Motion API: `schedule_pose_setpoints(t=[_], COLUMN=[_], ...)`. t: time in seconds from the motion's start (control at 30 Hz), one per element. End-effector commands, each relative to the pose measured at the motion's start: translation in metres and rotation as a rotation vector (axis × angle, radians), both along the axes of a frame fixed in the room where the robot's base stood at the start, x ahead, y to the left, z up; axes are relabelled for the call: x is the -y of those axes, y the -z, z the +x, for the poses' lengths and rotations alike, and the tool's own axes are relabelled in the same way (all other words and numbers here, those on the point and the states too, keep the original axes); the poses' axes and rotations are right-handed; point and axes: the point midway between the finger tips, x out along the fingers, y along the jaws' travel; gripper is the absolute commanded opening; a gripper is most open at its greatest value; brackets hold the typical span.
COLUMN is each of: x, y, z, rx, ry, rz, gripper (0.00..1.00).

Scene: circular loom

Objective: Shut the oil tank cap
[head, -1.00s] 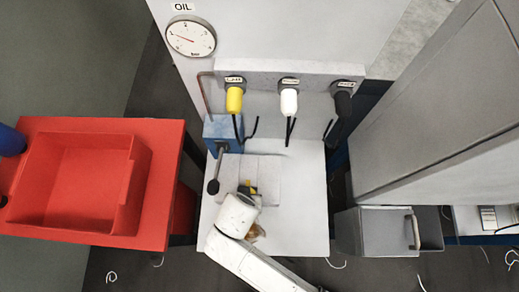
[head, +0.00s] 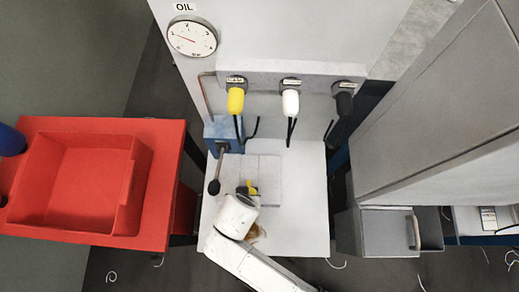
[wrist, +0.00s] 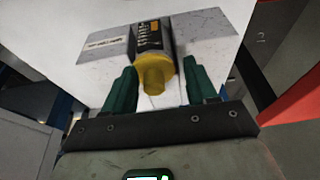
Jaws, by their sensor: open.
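A yellow cap (wrist: 153,74) sits at the near end of a black labelled piece (wrist: 149,37) on the pale grey block. In the head view the yellow cap (head: 251,189) shows just beyond the end of my arm. The grey block (head: 268,168) lies on the white tank top (head: 300,215). My gripper (wrist: 160,68) is open, with one green finger on each side of the yellow cap and gaps visible beside it. Whether the cap is fully seated is unclear. In the head view my arm hides the fingers.
A blue pump with a black-knobbed lever (head: 214,187) stands left of the block. Yellow (head: 235,100), white (head: 290,102) and black (head: 344,104) handles project from the panel behind. A red tray table (head: 150,185) is at left, a grey cabinet (head: 440,120) at right.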

Motion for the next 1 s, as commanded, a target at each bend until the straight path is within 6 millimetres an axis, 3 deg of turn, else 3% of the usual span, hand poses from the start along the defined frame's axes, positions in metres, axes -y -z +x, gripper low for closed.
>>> schedule_pose_setpoints(t=[0.5,0.83,1.0], x=[-0.001,-0.002,-0.005], y=[-0.038,-0.039,-0.025], z=[-0.055,-0.059,-0.062], rx=[-0.004,-0.001,-0.036], ry=[-0.002,-0.002,0.020], rz=[-0.004,-0.002,0.043], gripper=[0.60,0.60,0.43])
